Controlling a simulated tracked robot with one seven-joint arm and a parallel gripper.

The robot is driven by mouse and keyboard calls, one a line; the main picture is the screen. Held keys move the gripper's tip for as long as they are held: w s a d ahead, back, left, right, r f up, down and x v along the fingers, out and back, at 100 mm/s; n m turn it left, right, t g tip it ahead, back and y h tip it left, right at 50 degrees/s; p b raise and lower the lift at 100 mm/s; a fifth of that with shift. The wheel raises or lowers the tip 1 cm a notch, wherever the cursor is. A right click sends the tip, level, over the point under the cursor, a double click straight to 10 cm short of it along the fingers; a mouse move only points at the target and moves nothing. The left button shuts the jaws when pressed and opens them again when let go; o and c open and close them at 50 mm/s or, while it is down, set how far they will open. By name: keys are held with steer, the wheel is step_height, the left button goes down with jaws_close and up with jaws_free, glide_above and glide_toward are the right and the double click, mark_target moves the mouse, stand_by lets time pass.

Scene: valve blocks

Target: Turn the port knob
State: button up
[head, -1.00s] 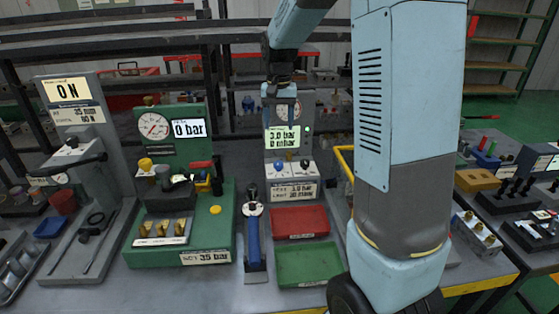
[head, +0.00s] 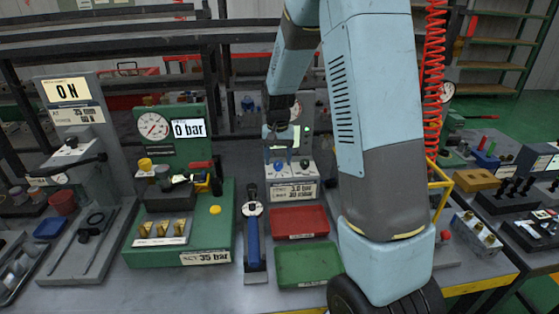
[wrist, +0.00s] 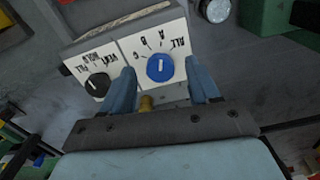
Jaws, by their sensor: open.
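The port knob is a blue round knob (wrist: 159,68) with a pale pointer line, on a white panel marked A, B, C and ALL. It also shows small in the head view (head: 280,163). A black knob (wrist: 97,85), marked VENT, HOLD and FILL, sits beside it. My gripper (wrist: 162,77) is open, with one blue finger on each side of the blue knob in the wrist view. I cannot tell whether the fingers touch it. In the head view my gripper (head: 281,138) hangs over the panel and hides part of the display behind.
A red tray (head: 299,234) and a green tray (head: 307,282) lie in front of the panel. A green gauge station (head: 135,254) stands further left. A brass piece (wrist: 146,103) shows near the blue knob.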

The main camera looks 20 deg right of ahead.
steer(key=shift+f, duration=0.55)
steer(key=shift+c, duration=0.4)
steer(key=c, duration=0.9)
steer(key=shift+d, duration=0.2)
steer(key=shift+c, duration=0.3)
steer(key=shift+a, duration=0.15)
